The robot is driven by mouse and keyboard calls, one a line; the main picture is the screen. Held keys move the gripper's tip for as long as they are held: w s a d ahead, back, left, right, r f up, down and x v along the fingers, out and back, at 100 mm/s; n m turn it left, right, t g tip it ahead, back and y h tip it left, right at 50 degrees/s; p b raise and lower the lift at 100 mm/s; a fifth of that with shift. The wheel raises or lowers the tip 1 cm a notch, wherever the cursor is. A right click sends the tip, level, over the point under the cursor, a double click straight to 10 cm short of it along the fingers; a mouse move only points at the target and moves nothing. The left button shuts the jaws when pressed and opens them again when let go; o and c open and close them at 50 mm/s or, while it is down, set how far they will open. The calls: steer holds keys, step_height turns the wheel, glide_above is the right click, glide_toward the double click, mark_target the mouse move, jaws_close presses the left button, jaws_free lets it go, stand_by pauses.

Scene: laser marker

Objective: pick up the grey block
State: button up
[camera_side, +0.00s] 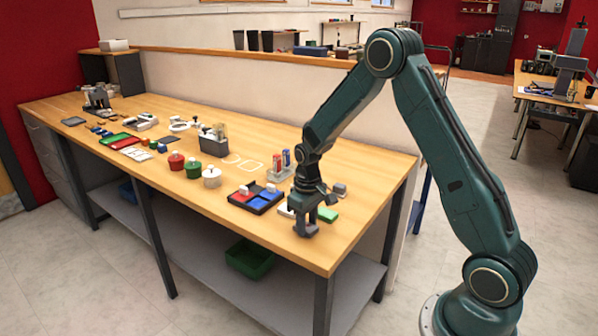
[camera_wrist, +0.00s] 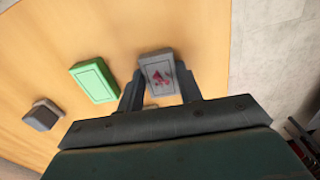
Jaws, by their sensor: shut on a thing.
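The grey block (camera_wrist: 158,72) has a red mark on its top face and sits between the two fingers of my gripper (camera_wrist: 160,83) in the wrist view. The fingers are shut on its sides. In the side view my gripper (camera_side: 306,224) points down at the table's front edge, close to the right corner. There the block is hard to tell apart from the grey fingers. I cannot tell whether it touches the table or is just above it.
A green block (camera_wrist: 95,80) lies just left of the grey block in the wrist view, with a dark grey piece (camera_wrist: 43,115) further left. A divided tray (camera_side: 243,203) with coloured blocks stands left of my gripper in the side view. Jars (camera_side: 211,178) and tools stand beyond.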

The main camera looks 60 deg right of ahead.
mark_target(307, 226)
step_height(307, 226, up, 20)
stand_by(0.8)
stand_by(0.5)
steer(key=shift+n, duration=0.4)
steer(key=shift+w+d+f, duration=2.1)
steer(key=shift+d+f, duration=0.15)
steer(key=shift+d, duration=1.1)
steer(key=shift+w+d+f, duration=2.1)
steer(key=shift+d+f, duration=0.15)
steer(key=shift+d, duration=1.15)
steer(key=shift+w+d+f, duration=2.1)
steer(key=shift+d+f, duration=0.15)
steer(key=shift+d, duration=1.1)
steer(key=shift+f, duration=0.1)
steer(key=shift+f, duration=2.35)
steer(key=shift+f, duration=0.45)
